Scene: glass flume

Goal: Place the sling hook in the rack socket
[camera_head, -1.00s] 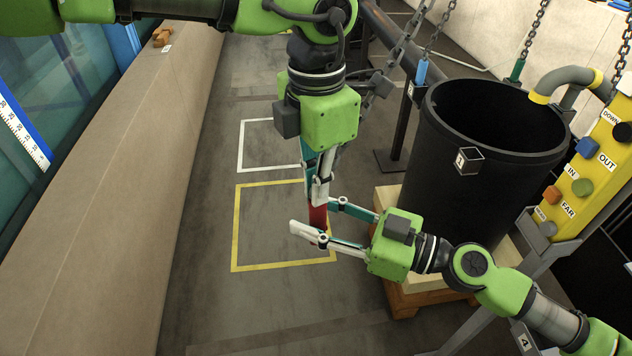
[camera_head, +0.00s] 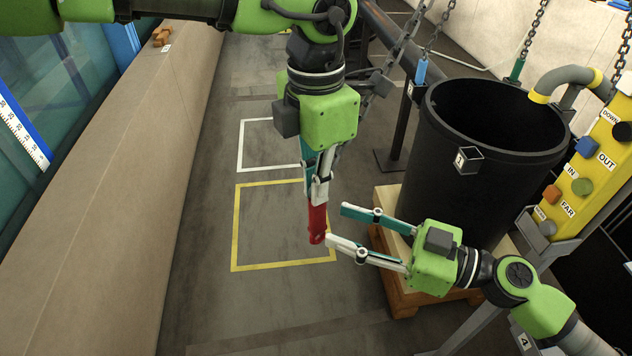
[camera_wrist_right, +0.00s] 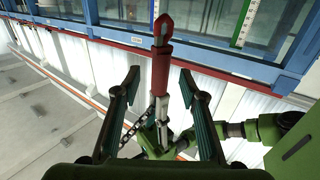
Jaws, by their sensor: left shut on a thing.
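The red sling hook (camera_head: 317,222) hangs upright, its rounded end down, below my left gripper (camera_head: 318,188). My left gripper is shut on its upper part. In the right wrist view the red hook (camera_wrist_right: 160,75) shows between the fingers, with a chain (camera_wrist_right: 133,128) near it. My right gripper (camera_head: 336,225) is open and empty, its fingertips just right of the hook. Its two fingers also show apart in the right wrist view (camera_wrist_right: 159,80). I cannot tell which part is the rack socket.
A black drum (camera_head: 440,185) with a bracket marked 1 (camera_head: 468,160) stands on a wooden pallet (camera_head: 400,295). Chains with blue (camera_head: 421,72) and green (camera_head: 517,70) ends hang at it. A yellow control panel (camera_head: 595,165) is at right. Floor at the yellow square (camera_head: 236,225) is clear.

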